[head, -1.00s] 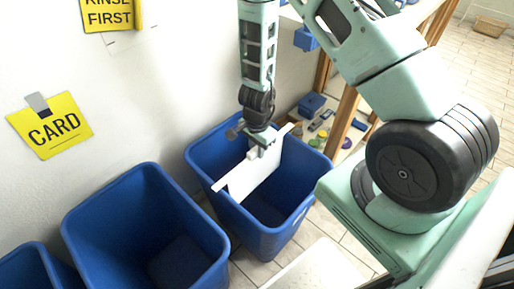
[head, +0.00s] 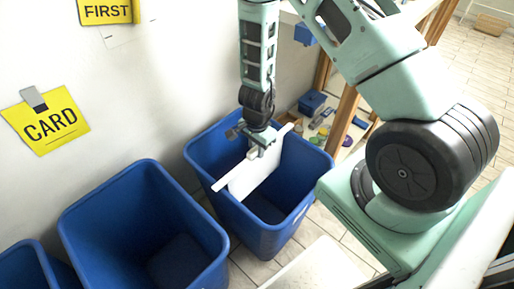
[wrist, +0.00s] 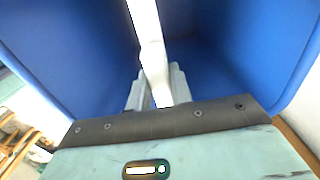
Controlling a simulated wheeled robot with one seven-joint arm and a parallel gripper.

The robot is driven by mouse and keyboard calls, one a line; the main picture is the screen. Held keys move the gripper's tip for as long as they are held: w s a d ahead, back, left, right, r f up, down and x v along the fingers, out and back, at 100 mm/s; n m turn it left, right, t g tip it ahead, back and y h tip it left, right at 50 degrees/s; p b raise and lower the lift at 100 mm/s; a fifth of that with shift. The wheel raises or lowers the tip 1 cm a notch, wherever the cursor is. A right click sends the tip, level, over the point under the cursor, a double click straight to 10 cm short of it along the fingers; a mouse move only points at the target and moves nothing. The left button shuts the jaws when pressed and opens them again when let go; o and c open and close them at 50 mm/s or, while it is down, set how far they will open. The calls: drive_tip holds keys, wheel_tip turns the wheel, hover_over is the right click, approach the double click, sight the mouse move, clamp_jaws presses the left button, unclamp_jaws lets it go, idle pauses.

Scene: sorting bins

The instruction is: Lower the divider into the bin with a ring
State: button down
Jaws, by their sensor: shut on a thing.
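The divider (head: 252,178) is a white panel with a long bar along its top edge. It hangs upright inside the right-hand blue bin (head: 268,243), its bar running diagonally across the bin and its ends close to opposite rims. I cannot tell whether the bar touches the rim. My gripper (head: 264,143) is above this bin, shut on the middle of the bar. In the wrist view my gripper (wrist: 156,90) grips the white divider (wrist: 146,28), with blue bin walls on both sides. The panel's lower edge is hard to make out. No ring is clearly visible on any bin.
A second blue bin (head: 82,240) stands open and empty to the left, with part of a third (head: 22,268) beyond it. A yellow CARD sign (head: 48,122) hangs on the wall. A wooden shelf frame (head: 344,118) with small items stands close behind the right-hand bin.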

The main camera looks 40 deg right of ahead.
drive_tip(key=shift+f, duration=0.4)
drive_tip(key=c, duration=1.2)
unclamp_jaws()
drive_tip(key=shift+r, duration=0.1)
drive_tip(key=shift+o, duration=0.2)
wheel_tip(320, 180, up, 17)
drive_tip(key=p, duration=0.7)
drive_tip(key=shift+r+p, duration=0.2)
drive_tip(key=shift+p, duration=0.15)
